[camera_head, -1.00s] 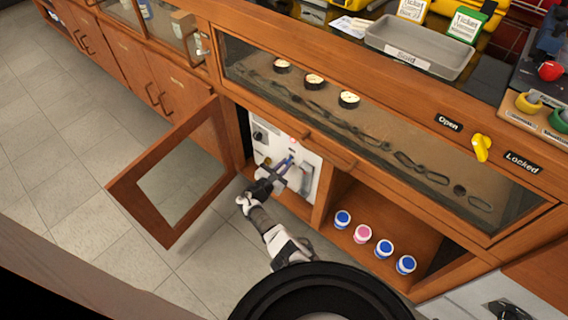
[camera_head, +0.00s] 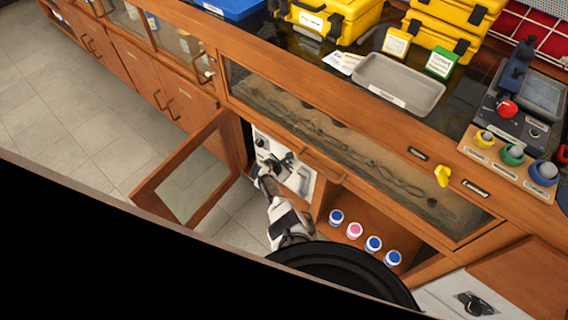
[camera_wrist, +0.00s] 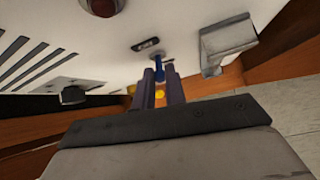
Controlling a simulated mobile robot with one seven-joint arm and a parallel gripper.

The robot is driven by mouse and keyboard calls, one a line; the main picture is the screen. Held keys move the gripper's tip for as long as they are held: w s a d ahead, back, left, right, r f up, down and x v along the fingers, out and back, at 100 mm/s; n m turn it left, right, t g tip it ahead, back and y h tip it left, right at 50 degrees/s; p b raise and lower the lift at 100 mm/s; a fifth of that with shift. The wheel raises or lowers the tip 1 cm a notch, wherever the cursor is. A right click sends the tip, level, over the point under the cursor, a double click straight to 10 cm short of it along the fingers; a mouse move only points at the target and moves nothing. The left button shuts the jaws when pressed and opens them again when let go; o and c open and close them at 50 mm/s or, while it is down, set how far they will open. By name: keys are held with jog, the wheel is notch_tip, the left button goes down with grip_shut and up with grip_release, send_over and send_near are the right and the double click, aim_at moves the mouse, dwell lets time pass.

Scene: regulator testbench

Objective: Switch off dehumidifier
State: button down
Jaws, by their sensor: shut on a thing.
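The dehumidifier (camera_head: 300,182) is a white-fronted unit inside the open cabinet bay in the head view. Its front fills the upper wrist view (camera_wrist: 110,40), with dark vent slots, a red round part (camera_wrist: 102,6) and a grey handle (camera_wrist: 226,44). A small blue switch lever (camera_wrist: 159,60) stands out below a small dark label. My gripper (camera_wrist: 157,78) is shut on this blue lever, with its two dark fingers on either side of it. In the head view my gripper (camera_head: 279,163) is at the unit's front and covers the lever.
The hinged cabinet door (camera_head: 150,190) stands open to the left of my arm. To the right, an open shelf holds several small jars (camera_head: 355,230). A glass-fronted drawer (camera_head: 330,140) lies above. The counter carries a grey tray (camera_head: 420,92) and yellow cases (camera_head: 335,18).

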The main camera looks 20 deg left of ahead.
jog(key=shift+w+r+g, duration=0.15)
jog(key=shift+w+g, duration=0.05)
jog(key=shift+g, duration=0.1)
jog(key=c, duration=1.5)
grip_release()
jog(key=shift+d, duration=0.1)
jog(key=shift+o, duration=0.2)
jog(key=shift+s, duration=0.1)
jog(key=p+v, duration=0.7)
jog(key=v, duration=0.6)
jog(key=shift+s+r, duration=0.25)
